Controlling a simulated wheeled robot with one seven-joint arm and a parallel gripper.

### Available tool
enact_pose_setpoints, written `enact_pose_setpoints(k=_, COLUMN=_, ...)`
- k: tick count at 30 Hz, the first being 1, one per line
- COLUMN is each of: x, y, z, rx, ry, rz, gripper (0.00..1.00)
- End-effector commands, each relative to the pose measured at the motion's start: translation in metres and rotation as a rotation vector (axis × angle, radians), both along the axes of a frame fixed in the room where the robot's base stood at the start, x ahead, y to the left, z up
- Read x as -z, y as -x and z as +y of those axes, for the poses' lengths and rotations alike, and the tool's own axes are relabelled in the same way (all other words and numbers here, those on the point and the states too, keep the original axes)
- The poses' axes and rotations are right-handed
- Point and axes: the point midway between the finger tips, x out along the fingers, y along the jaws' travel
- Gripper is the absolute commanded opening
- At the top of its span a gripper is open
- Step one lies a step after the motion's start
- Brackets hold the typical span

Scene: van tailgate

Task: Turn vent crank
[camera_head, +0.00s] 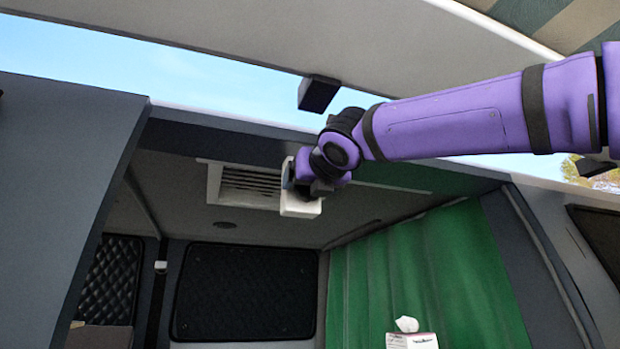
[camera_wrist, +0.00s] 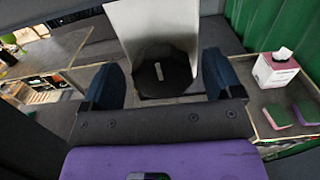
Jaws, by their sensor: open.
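A slatted white vent (camera_head: 248,186) is set in the van's ceiling. My purple arm comes in from the right, and my gripper (camera_head: 308,186) is close to the vent's right side, at a white block-like piece (camera_head: 300,207). In the wrist view my gripper (camera_wrist: 160,76) has its two dark blue fingers wide apart. Between them are a pale panel (camera_wrist: 150,25) and a black rounded part (camera_wrist: 162,82) with a short light mark. This may be the crank, but I cannot tell for sure. Neither finger visibly touches it. My wrist hides part of the block.
The raised tailgate (camera_head: 400,25) hangs above my arm, with a black block (camera_head: 318,93) nearby. A green curtain (camera_head: 440,270) hangs at the right. A tissue box (camera_wrist: 276,69) and sponges (camera_wrist: 278,116) lie on a counter below. Open space lies under the vent.

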Motion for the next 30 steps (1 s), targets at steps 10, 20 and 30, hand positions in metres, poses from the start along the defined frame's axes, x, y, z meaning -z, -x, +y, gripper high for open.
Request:
enact_pose_setpoints(k=10, x=-0.0002, y=-0.0016, z=0.0, rx=0.0, ry=-0.001, rz=0.0, gripper=0.74)
enact_pose_setpoints(k=20, x=-0.0001, y=-0.0014, z=0.0001, rx=0.0, ry=-0.004, rz=0.001, gripper=0.38)
enact_pose_setpoints(k=30, x=0.0001, y=-0.002, z=-0.001, rx=0.002, ry=-0.114, rz=0.033, gripper=0.38)
